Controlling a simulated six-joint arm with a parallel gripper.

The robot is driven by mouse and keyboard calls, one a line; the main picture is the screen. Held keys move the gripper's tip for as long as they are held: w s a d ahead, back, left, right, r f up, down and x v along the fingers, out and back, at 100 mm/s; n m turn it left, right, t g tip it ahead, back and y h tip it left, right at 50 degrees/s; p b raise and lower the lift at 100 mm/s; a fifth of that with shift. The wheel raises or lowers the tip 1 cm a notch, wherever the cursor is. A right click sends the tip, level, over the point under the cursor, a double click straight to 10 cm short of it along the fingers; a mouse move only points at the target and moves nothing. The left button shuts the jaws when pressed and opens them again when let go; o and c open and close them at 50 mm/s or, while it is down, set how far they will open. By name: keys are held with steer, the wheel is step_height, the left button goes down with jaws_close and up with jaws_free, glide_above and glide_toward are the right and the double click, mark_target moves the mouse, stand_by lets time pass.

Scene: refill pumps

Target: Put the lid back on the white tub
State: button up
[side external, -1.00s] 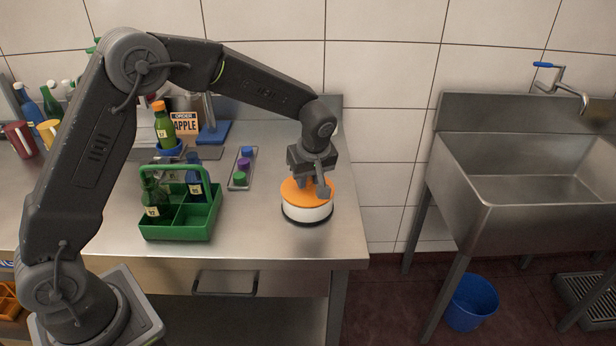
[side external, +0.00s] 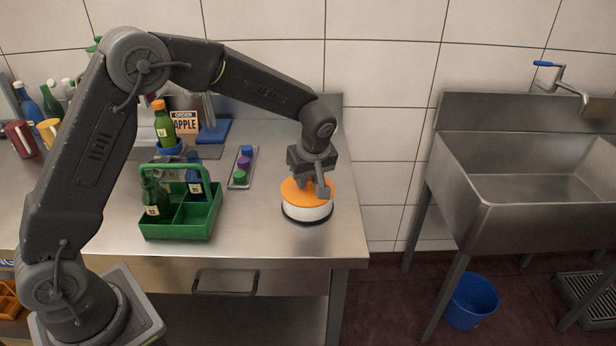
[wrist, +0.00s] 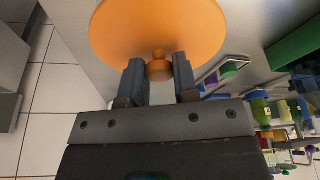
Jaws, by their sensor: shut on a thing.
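The white tub (side external: 307,213) stands upright near the right end of the steel counter, on a dark base ring. The orange lid (side external: 294,192) lies flat over its top; from the side I cannot tell whether it is fully seated. In the wrist view the round lid (wrist: 158,22) fills the top, and its small orange knob (wrist: 159,68) sits between the two fingers. My gripper (side external: 313,187) points down over the lid. In the wrist view my gripper (wrist: 160,75) is shut on the knob. The lid hides the tub in the wrist view.
A green bottle carrier (side external: 180,233) with bottles stands left of the tub. A small tray (side external: 234,184) with blue, purple and green caps lies between them, farther back. The counter's right edge is close to the tub. A steel sink (side external: 520,185) stands beyond a gap.

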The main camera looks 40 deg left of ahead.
steer(key=o, duration=1.5)
steer(key=shift+c, duration=0.2)
steer(key=shift+r, duration=3.5)
steer(key=shift+c, duration=0.2)
jaws_close()
steer(key=shift+f, duration=0.2)
